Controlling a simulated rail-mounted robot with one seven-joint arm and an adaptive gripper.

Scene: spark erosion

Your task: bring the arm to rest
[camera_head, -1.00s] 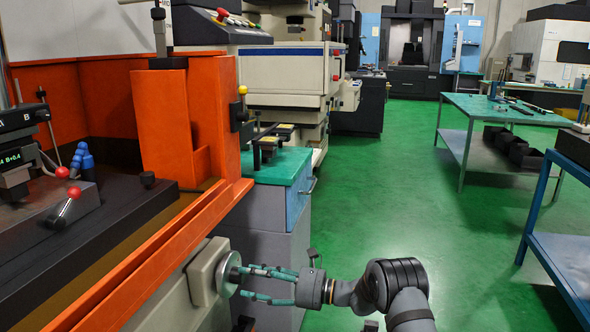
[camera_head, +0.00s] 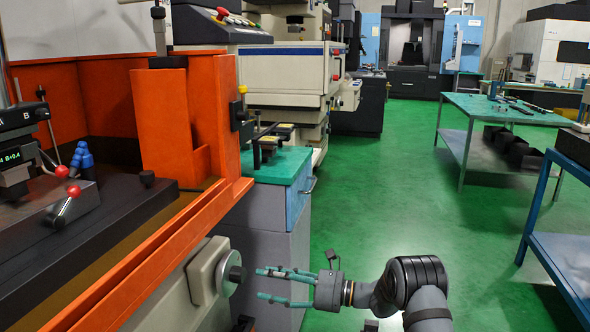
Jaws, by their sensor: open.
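My gripper (camera_head: 262,283) is at the lower middle, with its teal fingers spread apart and pointing left. It is open, with nothing between the fingers. The fingertips are a short way to the right of a round handwheel or knob (camera_head: 230,272) on the front of the orange machine and look clear of it. My arm (camera_head: 405,290) reaches in from the lower right.
The orange machine (camera_head: 165,115) with its open tank fills the left side. A grey cabinet with a teal top (camera_head: 275,165) stands just beyond my gripper. A table (camera_head: 495,108) and a blue-framed bench (camera_head: 560,245) stand at the right. The green floor (camera_head: 400,190) between is clear.

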